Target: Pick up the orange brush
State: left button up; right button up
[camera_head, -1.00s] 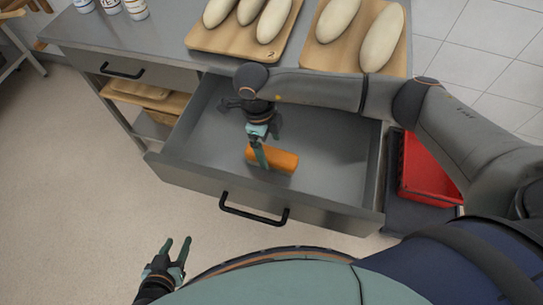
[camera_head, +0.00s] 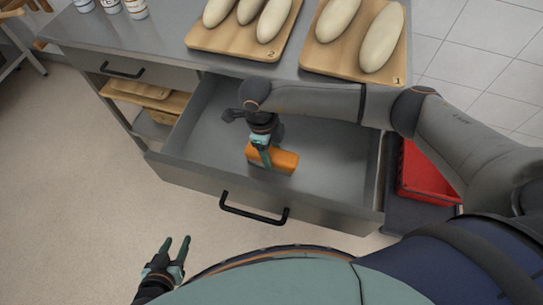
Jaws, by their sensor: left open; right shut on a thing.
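The orange brush (camera_head: 284,162) lies in the open metal drawer (camera_head: 335,165), left of the drawer's middle and close to its front wall. My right gripper (camera_head: 264,157) reaches down into the drawer from above and is shut on the brush, with its fingers around the brush's left part. The fingertips are partly hidden by the brush. My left gripper (camera_head: 178,250) is open and empty, low over the floor in front of the drawer.
The counter above holds two wooden boards (camera_head: 205,39) (camera_head: 312,62) with pale dough loaves. A red crate (camera_head: 425,175) stands right of the drawer. The drawer's front has a black handle (camera_head: 253,210). A second drawer (camera_head: 135,75) at left is shut.

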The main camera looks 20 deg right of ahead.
aim_at(271, 153)
grip_shut()
jog(key=shift+r, duration=0.1)
notch_tip(271, 153, up, 10)
jog(key=shift+f, duration=0.1)
dwell(0.4)
